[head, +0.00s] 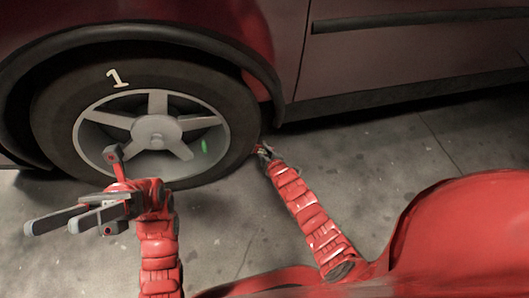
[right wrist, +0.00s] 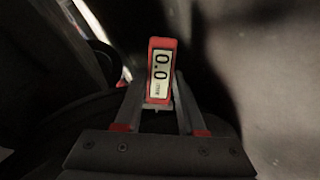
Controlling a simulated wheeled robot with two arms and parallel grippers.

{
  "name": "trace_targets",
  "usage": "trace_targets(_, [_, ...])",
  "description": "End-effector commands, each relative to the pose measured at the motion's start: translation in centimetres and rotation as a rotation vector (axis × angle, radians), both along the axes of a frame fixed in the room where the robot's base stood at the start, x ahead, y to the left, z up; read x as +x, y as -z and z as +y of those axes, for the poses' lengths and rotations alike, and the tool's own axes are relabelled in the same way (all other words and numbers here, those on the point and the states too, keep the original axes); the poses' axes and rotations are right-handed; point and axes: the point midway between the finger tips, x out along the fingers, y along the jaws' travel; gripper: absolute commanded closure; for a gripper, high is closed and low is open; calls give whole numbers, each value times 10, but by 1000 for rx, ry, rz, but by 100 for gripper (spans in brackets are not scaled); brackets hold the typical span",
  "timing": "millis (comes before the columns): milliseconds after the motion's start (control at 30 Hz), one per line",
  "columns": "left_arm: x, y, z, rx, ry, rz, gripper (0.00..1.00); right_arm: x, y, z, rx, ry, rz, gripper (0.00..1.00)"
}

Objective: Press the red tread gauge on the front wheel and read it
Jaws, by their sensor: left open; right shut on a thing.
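The red tread gauge (right wrist: 152,92) is held between the fingers of my right gripper (right wrist: 160,104) in the right wrist view. Its pale display faces the camera, turned sideways, and reads 0.0. In the head view my right gripper (head: 264,151) is at the right edge of the front wheel's tyre (head: 62,118); the gauge is too small there to make out. I cannot tell whether the gauge touches the tread. The wheel has a grey five-spoke rim and a white "1" on the tyre. My left gripper (head: 50,226) is open and empty, in front of the wheel's lower left.
The dark red car body (head: 400,55) and wheel arch (head: 225,45) stand over the wheel. A small green mark (head: 204,146) shows on the rim's right side. The grey concrete floor (head: 235,225) is clear between my arms.

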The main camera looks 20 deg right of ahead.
Motion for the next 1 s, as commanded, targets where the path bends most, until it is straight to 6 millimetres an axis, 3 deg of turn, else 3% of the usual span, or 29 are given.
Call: trace_targets(1000, [0, -10, 0, -1, 1, 0, 50, 0, -6, 8, 0, 2, 0, 100])
